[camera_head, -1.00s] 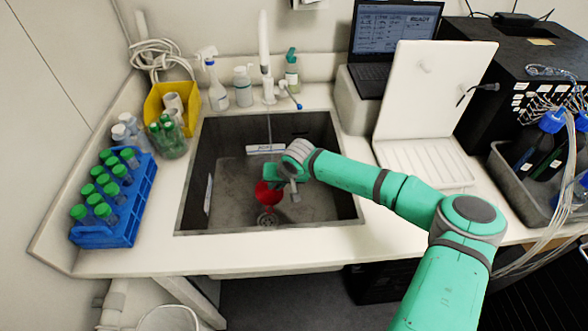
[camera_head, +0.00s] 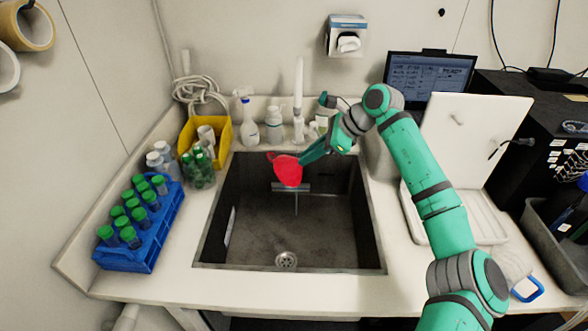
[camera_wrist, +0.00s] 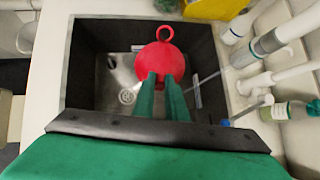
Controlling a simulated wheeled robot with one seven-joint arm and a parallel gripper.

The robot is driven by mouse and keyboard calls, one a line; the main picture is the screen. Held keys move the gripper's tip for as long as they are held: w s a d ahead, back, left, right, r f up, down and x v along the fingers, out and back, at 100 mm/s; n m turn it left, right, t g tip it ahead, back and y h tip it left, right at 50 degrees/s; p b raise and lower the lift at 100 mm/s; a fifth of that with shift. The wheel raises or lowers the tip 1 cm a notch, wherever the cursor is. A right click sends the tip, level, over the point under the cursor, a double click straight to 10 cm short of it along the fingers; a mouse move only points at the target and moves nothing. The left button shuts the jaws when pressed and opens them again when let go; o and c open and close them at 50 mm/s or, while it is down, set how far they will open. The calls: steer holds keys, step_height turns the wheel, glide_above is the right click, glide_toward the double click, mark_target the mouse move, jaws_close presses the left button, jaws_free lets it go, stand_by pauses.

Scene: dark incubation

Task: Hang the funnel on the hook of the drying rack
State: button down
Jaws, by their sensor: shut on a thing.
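The red funnel (camera_head: 288,171) is held in the air above the back part of the sink. My gripper (camera_head: 304,160) is shut on the funnel from its right side. In the wrist view the funnel (camera_wrist: 160,62) is at the fingertips (camera_wrist: 163,84), with its ring pointing away from the gripper. The white drying rack (camera_head: 470,150) is an upright board with a peg-like hook (camera_head: 457,118), standing right of the sink behind my forearm. The rack is not in the wrist view.
The dark sink (camera_head: 290,240) is empty below the funnel. A faucet (camera_head: 299,100), spray bottle (camera_head: 248,125) and other bottles stand along its back edge. A blue tube rack (camera_head: 150,240) is at the left, a laptop (camera_head: 428,72) behind the drying rack.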

steer(key=s+d+r+m+t+h, duration=0.1)
steer(key=s+d+r+m+t, duration=0.15)
steer(key=d+m+t, duration=0.55)
steer(key=s+d+r+m+t, duration=0.2)
steer(key=d+r+m+t, duration=0.25)
steer(key=d, duration=0.55)
steer(key=s+d+f+m+t+h, duration=0.1)
steer(key=s+d+m+t+h, duration=0.2)
steer(key=s+d, duration=0.5)
steer(key=s+d+f+m+t+h, duration=0.1)
steer(key=s+d+m+t+h, duration=0.25)
steer(key=d, duration=0.75)
steer(key=shift+n+g, duration=0.3)
steer(key=shift+g, duration=0.2)
steer(key=shift+w+f, duration=0.15)
steer(key=shift+w, duration=1.05)
steer(key=shift+w+f, duration=0.15)
steer(key=shift+w, duration=1.05)
steer(key=shift+w, duration=0.95)
steer(key=shift+w+f, duration=0.3)
steer(key=shift+w, duration=0.45)
steer(key=shift+w+f, duration=0.3)
steer(key=shift+w, duration=0.4)
